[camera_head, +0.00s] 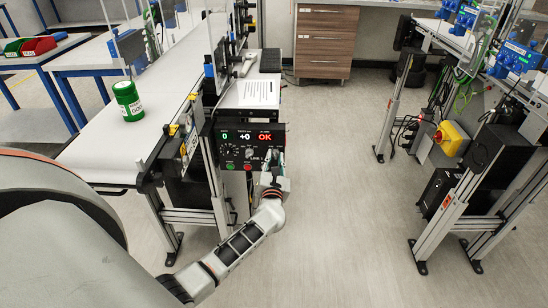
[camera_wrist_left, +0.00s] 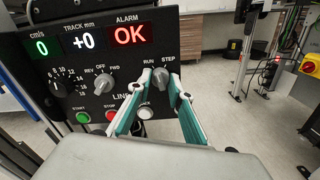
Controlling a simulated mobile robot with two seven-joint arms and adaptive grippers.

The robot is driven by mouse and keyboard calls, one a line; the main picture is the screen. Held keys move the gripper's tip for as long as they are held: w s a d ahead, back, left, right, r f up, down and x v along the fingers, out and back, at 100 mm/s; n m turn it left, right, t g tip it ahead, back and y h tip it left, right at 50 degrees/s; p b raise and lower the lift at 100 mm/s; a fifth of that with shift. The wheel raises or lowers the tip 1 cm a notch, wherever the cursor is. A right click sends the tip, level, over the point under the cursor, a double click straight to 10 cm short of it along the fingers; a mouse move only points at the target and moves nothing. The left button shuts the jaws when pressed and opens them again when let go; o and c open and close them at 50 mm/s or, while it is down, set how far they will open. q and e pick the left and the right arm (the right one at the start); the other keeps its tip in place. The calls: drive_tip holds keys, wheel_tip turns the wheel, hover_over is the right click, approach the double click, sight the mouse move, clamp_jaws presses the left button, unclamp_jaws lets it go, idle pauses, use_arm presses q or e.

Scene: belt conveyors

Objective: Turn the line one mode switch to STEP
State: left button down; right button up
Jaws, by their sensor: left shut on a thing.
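The black control panel (camera_head: 227,157) is on the front end of the left conveyor, and it fills the left of the wrist view (camera_wrist_left: 70,62). The grey mode switch (camera_wrist_left: 160,78) is at its right side, below the RUN and STEP labels. My left gripper (camera_wrist_left: 166,82) is shut on the mode switch, one finger on each side of the knob. The fingers partly hide the knob, and I cannot tell its exact pointing. In the head view my left gripper (camera_head: 271,166) is at the panel's right edge. My right gripper is not in view.
Beside the switch is the REV/OFF/FWD knob (camera_wrist_left: 103,84); below are the green START (camera_wrist_left: 83,117) and red STOP (camera_wrist_left: 111,115) buttons. The display shows 0, +0 and a red OK. A green can (camera_head: 128,102) stands on the white belt (camera_head: 100,130).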

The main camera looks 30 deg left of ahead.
use_arm(q)
drive_tip(key=m+p, duration=0.2)
drive_tip(key=m, duration=0.3)
drive_tip(key=shift+r+p, duration=0.15)
drive_tip(key=shift+p, duration=0.15)
drive_tip(key=shift+m+p, duration=0.65)
drive_tip(key=shift+m, duration=1.15)
drive_tip(key=c, duration=1.8)
unclamp_jaws()
drive_tip(key=shift+s, duration=0.1)
drive_tip(key=v, duration=1.2)
